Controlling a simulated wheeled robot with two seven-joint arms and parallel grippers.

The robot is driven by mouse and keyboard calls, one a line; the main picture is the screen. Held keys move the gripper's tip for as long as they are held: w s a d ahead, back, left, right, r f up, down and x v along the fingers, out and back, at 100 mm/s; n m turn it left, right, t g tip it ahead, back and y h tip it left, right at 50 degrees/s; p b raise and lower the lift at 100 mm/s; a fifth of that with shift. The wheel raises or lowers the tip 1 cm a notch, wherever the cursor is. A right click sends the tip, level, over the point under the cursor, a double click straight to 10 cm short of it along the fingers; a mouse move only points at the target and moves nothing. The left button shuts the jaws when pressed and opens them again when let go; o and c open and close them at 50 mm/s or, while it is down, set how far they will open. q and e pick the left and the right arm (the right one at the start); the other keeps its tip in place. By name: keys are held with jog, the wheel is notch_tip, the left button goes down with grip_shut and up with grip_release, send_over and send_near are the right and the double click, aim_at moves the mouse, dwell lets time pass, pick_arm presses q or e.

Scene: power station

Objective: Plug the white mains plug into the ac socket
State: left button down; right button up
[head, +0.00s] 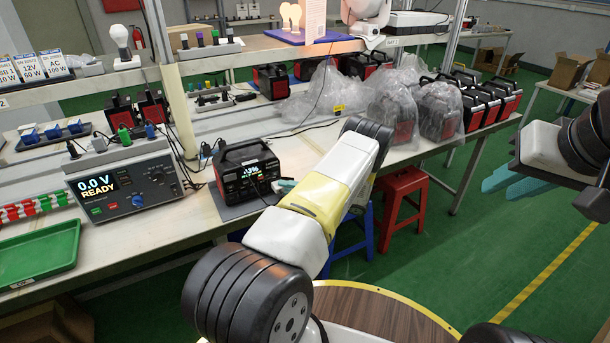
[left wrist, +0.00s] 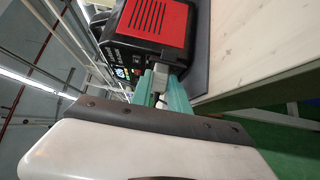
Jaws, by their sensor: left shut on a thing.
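The power station (head: 245,172), a black and red box with a lit display, stands on a grey mat on the bench. In the left wrist view (left wrist: 158,25) its front panel faces my fingers. My left gripper (head: 284,185) is at the panel's right side, its teal fingers (left wrist: 168,92) shut on the white mains plug (left wrist: 159,78). The plug is at or very close to the panel. The ac socket is hidden behind it, and I cannot tell whether the plug is in. My right gripper (head: 498,187) is empty and looks open, away from the bench at right.
A bench supply (head: 122,183) reading 0.0 V READY and a green tray (head: 40,252) are left of the power station. Bagged units (head: 392,105) stand at the back right. A red stool (head: 402,195) and a blue stool (head: 352,232) are by the bench.

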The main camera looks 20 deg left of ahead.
pick_arm(q)
jog(key=c, duration=1.2)
grip_release()
jog(key=shift+d, duration=0.1)
jog(key=d, duration=0.7)
jog(key=shift+w+d, duration=0.3)
jog(key=shift+w, duration=0.05)
